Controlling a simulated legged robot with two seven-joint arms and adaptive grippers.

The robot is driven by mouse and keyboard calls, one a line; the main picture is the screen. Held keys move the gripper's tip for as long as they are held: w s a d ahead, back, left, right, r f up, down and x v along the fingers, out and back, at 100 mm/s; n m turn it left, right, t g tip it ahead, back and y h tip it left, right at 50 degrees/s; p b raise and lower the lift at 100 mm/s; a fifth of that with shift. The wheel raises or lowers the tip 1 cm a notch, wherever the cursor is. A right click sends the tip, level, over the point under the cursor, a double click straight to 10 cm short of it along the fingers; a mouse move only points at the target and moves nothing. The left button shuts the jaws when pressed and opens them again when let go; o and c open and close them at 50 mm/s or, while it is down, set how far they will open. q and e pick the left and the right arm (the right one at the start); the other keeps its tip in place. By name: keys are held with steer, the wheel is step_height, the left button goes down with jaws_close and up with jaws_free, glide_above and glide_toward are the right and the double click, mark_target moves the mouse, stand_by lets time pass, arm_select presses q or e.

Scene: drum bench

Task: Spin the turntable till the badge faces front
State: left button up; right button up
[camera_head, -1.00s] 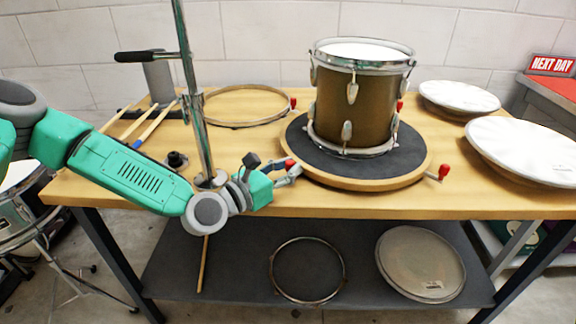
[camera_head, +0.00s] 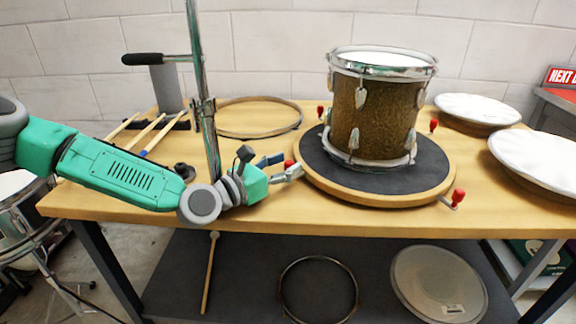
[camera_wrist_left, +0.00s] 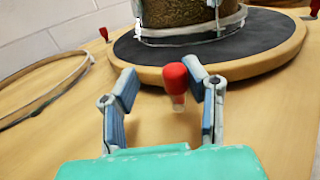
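The turntable (camera_head: 325,178) has a black top and wooden rim on the bench. A brown sparkle drum (camera_head: 372,120) with chrome hoops and lugs stands upright on it. No badge shows on the drum's visible side. Red knobs stick out around the rim: front right (camera_head: 458,196), back right (camera_head: 434,125), back left (camera_head: 321,112). My left gripper (camera_head: 286,169) is at the rim's front left. In the wrist view, its fingers (camera_wrist_left: 164,82) are apart, with a red knob (camera_wrist_left: 175,80) between their tips, nearer the right finger. My right gripper is out of view.
A chrome stand pole (camera_head: 208,130) rises close behind my left wrist. A wooden hoop (camera_head: 258,135), drumsticks (camera_head: 143,135) and a dark knob (camera_head: 183,171) lie at left. Drumheads (camera_head: 475,105) are at right. The lower shelf (camera_head: 250,270) holds a hoop and drumhead.

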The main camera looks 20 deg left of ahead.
arm_select(q)
steer(key=shift+a, duration=0.15)
steer(key=shift+s+d, duration=0.1)
steer(key=shift+d, duration=0.55)
steer(key=v, duration=0.7)
steer(key=a+v, duration=0.1)
steer(key=v, duration=0.3)
steer(key=shift+w+d, duration=0.1)
steer(key=shift+w, duration=0.2)
steer(key=shift+s+d, duration=0.2)
steer(key=shift+s, duration=0.45)
